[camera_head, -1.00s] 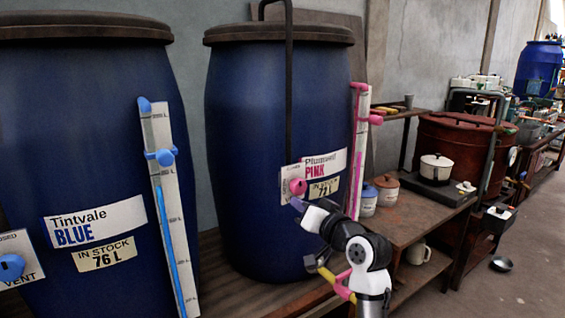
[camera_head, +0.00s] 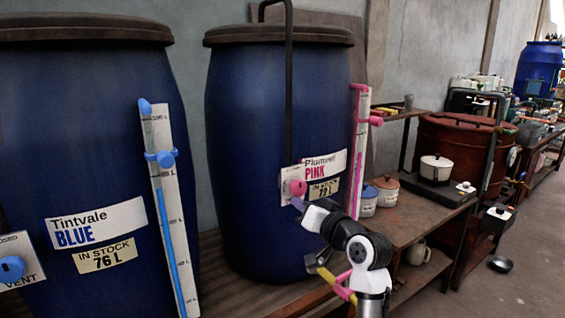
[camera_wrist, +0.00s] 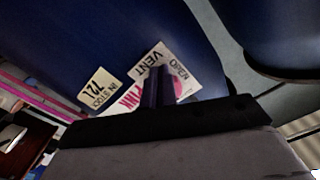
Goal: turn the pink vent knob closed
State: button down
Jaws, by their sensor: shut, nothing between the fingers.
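The pink vent knob (camera_head: 298,188) is on a white vent plate on the front of the blue barrel labelled Plumwell PINK (camera_head: 250,130). My gripper (camera_head: 297,203) is just below the knob in the head view, with its fingers shut and empty. In the wrist view the shut fingers (camera_wrist: 158,88) stand in front of the vent plate (camera_wrist: 152,62), which shows the words OPEN and VENT. The fingers hide much of the plate and knob there. I cannot tell whether they touch the knob, or which way it is turned.
A second barrel labelled Tintvale BLUE (camera_head: 90,140) with a blue vent knob (camera_head: 11,268) stands at the left. A pink-fitted level gauge (camera_head: 360,150) rises on the right of the pink barrel. A yellow-and-pink tap (camera_head: 335,285) is below. A wooden bench (camera_head: 410,212) with pots is at right.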

jog(key=shift+s+a+r, duration=0.1)
jog(key=shift+a+r, duration=0.05)
jog(key=shift+r, duration=0.05)
jog(key=shift+f, duration=0.15)
jog(key=v, duration=0.6)
jog(key=shift+f+b, duration=0.3)
jog(key=shift+b, duration=0.05)
jog(key=shift+a, duration=0.2)
